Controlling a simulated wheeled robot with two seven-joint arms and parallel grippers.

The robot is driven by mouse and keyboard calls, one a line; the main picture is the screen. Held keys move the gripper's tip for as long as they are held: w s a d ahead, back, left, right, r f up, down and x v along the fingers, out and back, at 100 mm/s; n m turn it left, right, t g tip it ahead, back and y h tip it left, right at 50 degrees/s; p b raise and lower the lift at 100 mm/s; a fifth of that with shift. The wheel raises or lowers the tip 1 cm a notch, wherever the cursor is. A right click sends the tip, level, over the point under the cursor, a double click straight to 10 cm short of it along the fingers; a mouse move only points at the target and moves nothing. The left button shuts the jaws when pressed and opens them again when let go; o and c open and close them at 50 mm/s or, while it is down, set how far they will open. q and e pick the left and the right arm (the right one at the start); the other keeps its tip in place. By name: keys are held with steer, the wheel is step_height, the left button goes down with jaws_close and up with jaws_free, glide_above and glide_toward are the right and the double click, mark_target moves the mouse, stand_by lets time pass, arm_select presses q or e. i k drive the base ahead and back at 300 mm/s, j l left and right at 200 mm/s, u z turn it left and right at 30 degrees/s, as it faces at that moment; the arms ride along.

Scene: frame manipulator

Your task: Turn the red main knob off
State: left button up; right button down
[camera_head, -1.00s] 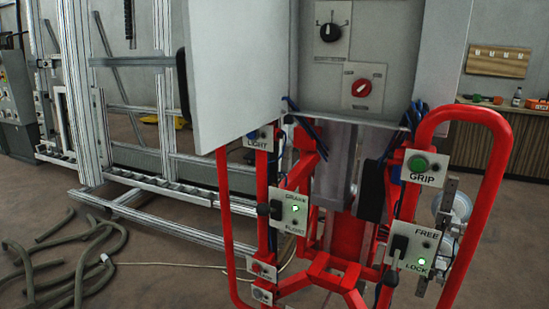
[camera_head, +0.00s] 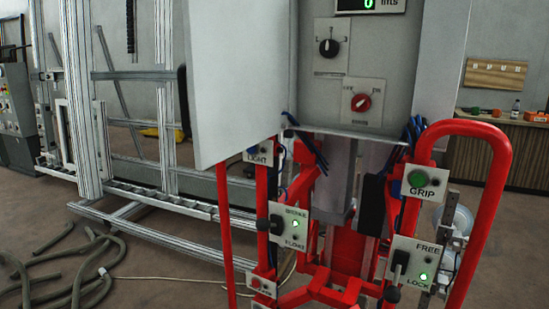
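The red main knob (camera_head: 361,102) is a round red dial on a pale square plate, low on the grey control box (camera_head: 398,62). Small lettering sits at the plate's upper corners, too blurred to read with certainty. The knob's pointer looks tilted toward the upper right. A black knob (camera_head: 328,47) on its own plate sits above and to the left of it. Neither of my grippers is in view, and nothing touches the red knob.
An open grey door (camera_head: 235,75) stands left of the box. A red tubular frame (camera_head: 505,165) below carries a green GRIP button (camera_head: 418,178), a FREE/LOCK switch (camera_head: 400,259) and a BRAKE switch (camera_head: 276,222). Hoses (camera_head: 75,275) lie on the floor at left.

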mark_target(361, 102)
steer(key=z, duration=0.4)
steer(key=j+z, duration=0.3)
steer(key=i+j+z, duration=0.1)
steer(key=j+z, duration=0.2)
steer(key=j, duration=0.15)
steer(key=j+z, duration=0.1)
steer(key=j, duration=0.8)
steer(key=j+z, duration=0.15)
steer(key=j, duration=0.7)
steer(key=k, duration=0.05)
